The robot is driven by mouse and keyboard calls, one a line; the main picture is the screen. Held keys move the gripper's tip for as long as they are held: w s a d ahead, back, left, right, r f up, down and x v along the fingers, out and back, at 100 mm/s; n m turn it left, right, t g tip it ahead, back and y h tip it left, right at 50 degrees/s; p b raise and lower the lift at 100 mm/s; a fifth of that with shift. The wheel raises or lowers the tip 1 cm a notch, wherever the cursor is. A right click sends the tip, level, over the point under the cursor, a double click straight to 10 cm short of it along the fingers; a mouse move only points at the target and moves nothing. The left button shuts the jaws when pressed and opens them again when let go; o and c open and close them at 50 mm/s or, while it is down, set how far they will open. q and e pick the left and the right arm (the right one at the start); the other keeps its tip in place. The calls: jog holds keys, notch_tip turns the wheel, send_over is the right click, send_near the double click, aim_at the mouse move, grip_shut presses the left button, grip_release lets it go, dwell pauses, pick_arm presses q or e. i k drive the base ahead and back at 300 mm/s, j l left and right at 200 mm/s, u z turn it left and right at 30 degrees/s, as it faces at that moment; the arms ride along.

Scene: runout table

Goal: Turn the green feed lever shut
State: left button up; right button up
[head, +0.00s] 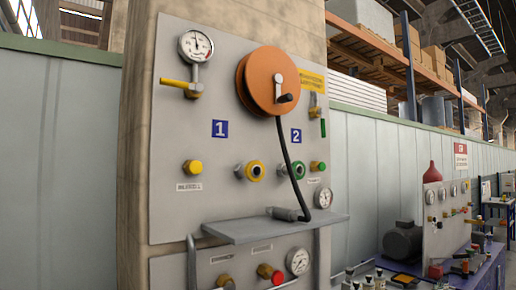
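A small green lever (323,127) is at the right edge of the grey panel (225,110), pointing straight up and down. It is just below and to the right of a brass valve fitting (315,106), beneath a yellow sign (312,80). The lever is small in the view, and how it joins the fitting is hard to tell. A yellow lever (175,82) lies nearly level at the left, below a pressure gauge (196,46). Neither of my grippers is in view.
An orange hose reel (268,80) stands out from the panel left of the green lever. Its black hose (290,165) hangs down to a grey shelf (275,229). Couplings (297,171) and a second gauge (323,198) sit below. A purple bench (480,270) stands at the right.

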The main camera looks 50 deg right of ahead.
aim_at(321, 111)
jog(key=k+l+z, duration=0.1)
jog(key=z, duration=1.85)
